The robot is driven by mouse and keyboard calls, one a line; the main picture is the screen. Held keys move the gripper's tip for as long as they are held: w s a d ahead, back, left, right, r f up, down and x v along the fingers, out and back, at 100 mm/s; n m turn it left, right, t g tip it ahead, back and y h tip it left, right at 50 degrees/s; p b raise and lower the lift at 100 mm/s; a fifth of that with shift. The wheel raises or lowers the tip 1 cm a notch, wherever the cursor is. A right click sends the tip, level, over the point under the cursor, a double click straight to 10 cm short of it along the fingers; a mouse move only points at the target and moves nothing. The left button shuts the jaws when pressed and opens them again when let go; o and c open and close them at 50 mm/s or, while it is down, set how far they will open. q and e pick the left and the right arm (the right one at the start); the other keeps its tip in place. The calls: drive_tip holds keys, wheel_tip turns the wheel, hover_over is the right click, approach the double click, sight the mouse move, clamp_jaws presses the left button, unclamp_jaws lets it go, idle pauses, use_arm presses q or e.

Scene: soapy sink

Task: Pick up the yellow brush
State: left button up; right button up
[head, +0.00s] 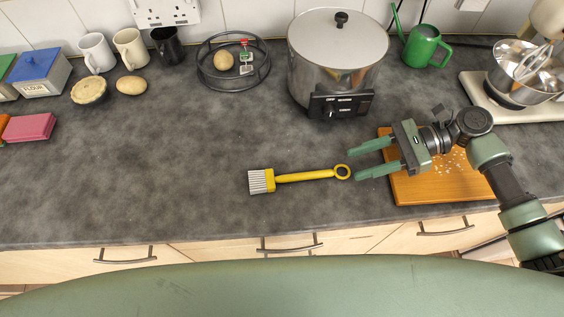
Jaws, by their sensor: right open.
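The yellow brush (305,176) lies flat on the dark grey worktop (180,170) in the head view. Its pale bristles point left and the ring at the end of its handle points right. My right gripper (362,161) comes in from the right with its two green fingers pointing left. It is open and empty. Its fingertips are close to the ring end of the handle; I cannot tell their height above the worktop. My left gripper is not in view.
A wooden board (440,183) lies under my right gripper and arm. A large steel pot (338,60) stands behind the brush. A green watering can (424,46) and a mixer bowl (528,85) are at the back right. The worktop left of the brush is clear.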

sight(328, 172)
drive_tip(key=a, duration=0.1)
drive_tip(key=s+a+p, duration=0.1)
drive_tip(key=a, duration=0.1)
drive_tip(key=shift+a+f, duration=0.1)
drive_tip(key=shift+a, duration=0.05)
drive_tip(key=a, duration=0.1)
drive_tip(key=a+f, duration=0.1)
drive_tip(key=a+p, duration=0.1)
drive_tip(key=shift+w+f, duration=0.3)
drive_tip(key=shift+f, duration=0.05)
drive_tip(key=shift+a, duration=0.1)
drive_tip(key=shift+s, duration=0.1)
drive_tip(key=shift+f, duration=0.1)
drive_tip(key=c, duration=0.9)
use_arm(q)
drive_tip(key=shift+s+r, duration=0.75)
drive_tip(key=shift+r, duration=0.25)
use_arm(e)
clamp_jaws()
